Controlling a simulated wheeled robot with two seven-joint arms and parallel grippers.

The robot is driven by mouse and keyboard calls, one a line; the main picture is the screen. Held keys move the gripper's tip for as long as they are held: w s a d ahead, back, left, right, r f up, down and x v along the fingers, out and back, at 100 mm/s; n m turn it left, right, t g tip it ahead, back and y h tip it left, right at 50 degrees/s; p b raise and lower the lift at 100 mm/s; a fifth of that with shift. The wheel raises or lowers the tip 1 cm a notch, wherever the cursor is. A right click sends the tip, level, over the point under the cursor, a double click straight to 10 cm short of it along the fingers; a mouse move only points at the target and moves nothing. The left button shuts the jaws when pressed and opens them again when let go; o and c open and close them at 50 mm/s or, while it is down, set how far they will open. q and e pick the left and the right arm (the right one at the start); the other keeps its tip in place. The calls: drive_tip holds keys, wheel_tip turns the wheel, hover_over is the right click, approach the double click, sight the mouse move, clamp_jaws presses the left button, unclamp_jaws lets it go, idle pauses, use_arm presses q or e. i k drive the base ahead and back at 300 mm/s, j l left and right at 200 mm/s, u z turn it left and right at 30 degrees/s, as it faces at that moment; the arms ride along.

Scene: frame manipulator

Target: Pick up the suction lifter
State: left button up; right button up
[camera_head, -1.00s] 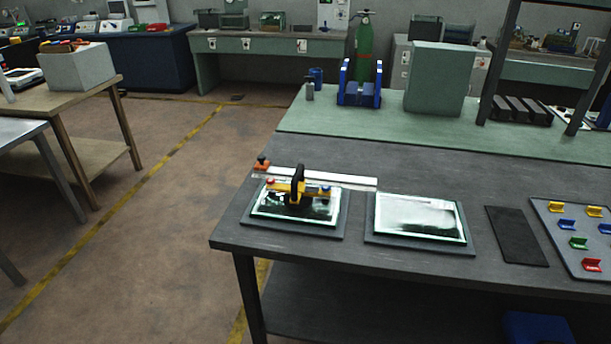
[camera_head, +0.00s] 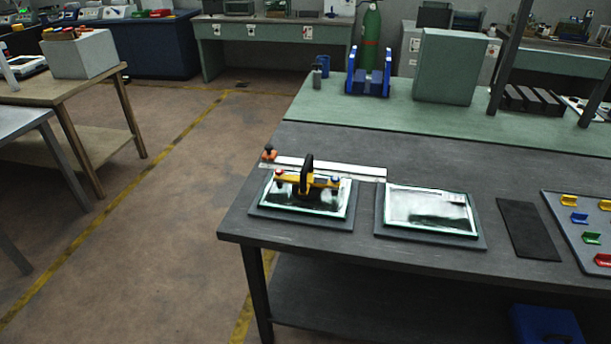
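The suction lifter (camera_head: 307,181) has a yellow bar, a black upright handle and a red and a blue knob at its ends. It stands on a glass pane (camera_head: 330,199) lying on a dark pad (camera_head: 300,217) at the left front of the grey workbench (camera_head: 400,155). Neither of my grippers shows in the head view.
A second glass pane (camera_head: 430,212) on a dark pad lies right of the lifter. A white straightedge (camera_head: 340,168) with an orange-and-black piece (camera_head: 269,153) lies behind. A black mat (camera_head: 527,230) and a tray of coloured clips (camera_head: 570,230) are further right. Open floor lies left of the bench.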

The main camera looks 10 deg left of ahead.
sight(306, 186)
drive_tip(key=i+j, duration=0.25)
drive_tip(key=i+j+z, duration=0.1)
drive_tip(key=j, duration=0.3)
drive_tip(key=i+j, duration=0.3)
drive_tip(key=j+z, duration=0.05)
